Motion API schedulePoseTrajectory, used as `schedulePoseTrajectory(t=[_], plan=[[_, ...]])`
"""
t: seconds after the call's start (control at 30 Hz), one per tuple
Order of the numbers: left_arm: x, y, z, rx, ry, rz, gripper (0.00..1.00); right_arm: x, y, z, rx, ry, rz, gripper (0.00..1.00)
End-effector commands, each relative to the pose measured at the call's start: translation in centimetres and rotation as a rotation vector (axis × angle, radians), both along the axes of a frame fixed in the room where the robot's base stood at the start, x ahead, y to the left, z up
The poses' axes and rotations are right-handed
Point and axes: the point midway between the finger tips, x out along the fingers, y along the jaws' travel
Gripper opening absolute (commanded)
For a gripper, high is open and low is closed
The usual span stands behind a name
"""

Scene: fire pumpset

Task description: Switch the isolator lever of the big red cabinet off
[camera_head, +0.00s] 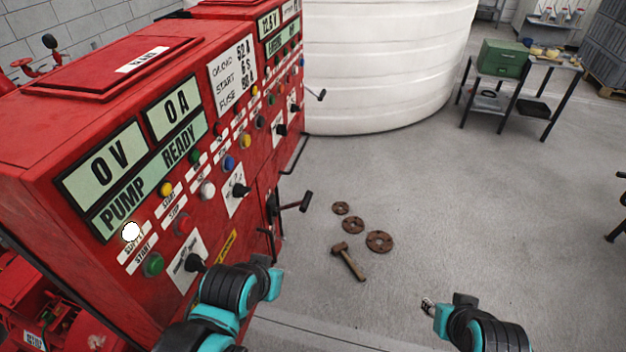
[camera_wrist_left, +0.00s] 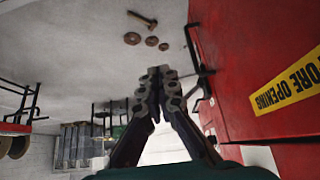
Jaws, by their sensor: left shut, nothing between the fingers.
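The big red cabinet (camera_head: 225,140) fills the left of the head view and the right of the left wrist view (camera_wrist_left: 235,60). A black lever with a cross grip (camera_head: 295,203), which looks like the isolator lever, sticks out from its front. My left gripper (camera_wrist_left: 160,72) is shut and empty in the left wrist view, beside the cabinet front. Black bars on the cabinet show just right of its fingers; I cannot tell which is the lever. In the head view the left fingers are hidden. My right gripper (camera_head: 430,306) is over open floor at lower right; its jaw opening is unclear.
A hammer (camera_head: 348,261) and three rusty discs (camera_head: 379,241) lie on the floor right of the cabinet. A white tank (camera_head: 385,65) stands behind. A table with a green box (camera_head: 503,58) is at the back right.

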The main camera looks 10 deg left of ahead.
Motion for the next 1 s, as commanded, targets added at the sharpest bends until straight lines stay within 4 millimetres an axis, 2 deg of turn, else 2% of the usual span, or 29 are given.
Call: schedulePoseTrajectory(t=[0.23, 0.27, 0.3, 0.37, 0.47, 0.57, 0.73, 0.87, 1.0], plan=[[0.0, 0.0, 0.0, 0.000, 0.000, 0.000, 0.00, 0.0, 0.0, 0.0, 0.000, 0.000, 0.000, 0.34], [0.0, 0.0, 0.0, 0.000, 0.000, 0.000, 0.00, 0.0, 0.0, 0.0, 0.000, 0.000, 0.000, 0.40], [0.0, 0.0, 0.1, 0.000, 0.001, 0.000, 0.00, 0.0, 0.0, 0.1, 0.000, 0.000, 0.000, 0.40], [0.3, 0.0, 0.7, -0.001, 0.006, -0.001, 0.00, 0.0, 0.0, 0.5, 0.000, 0.000, 0.000, 0.40], [1.6, 0.1, 2.9, -0.002, 0.025, -0.002, 0.00, 0.0, 0.0, 2.0, 0.000, 0.000, 0.000, 0.40], [4.0, 0.1, 6.3, -0.009, 0.064, -0.006, 0.00, 0.0, 0.0, 4.7, 0.000, 0.000, 0.000, 0.40], [10.1, 0.5, 12.0, -0.024, 0.154, -0.022, 0.00, 0.0, 0.0, 10.1, 0.000, 0.000, 0.000, 0.40], [14.9, 0.9, 14.3, -0.038, 0.222, -0.037, 0.00, 0.0, 0.0, 13.7, 0.000, 0.000, 0.000, 0.40], [18.9, 1.4, 15.1, -0.053, 0.280, -0.052, 0.00, 0.0, 0.0, 16.5, 0.000, 0.000, 0.000, 0.40]])
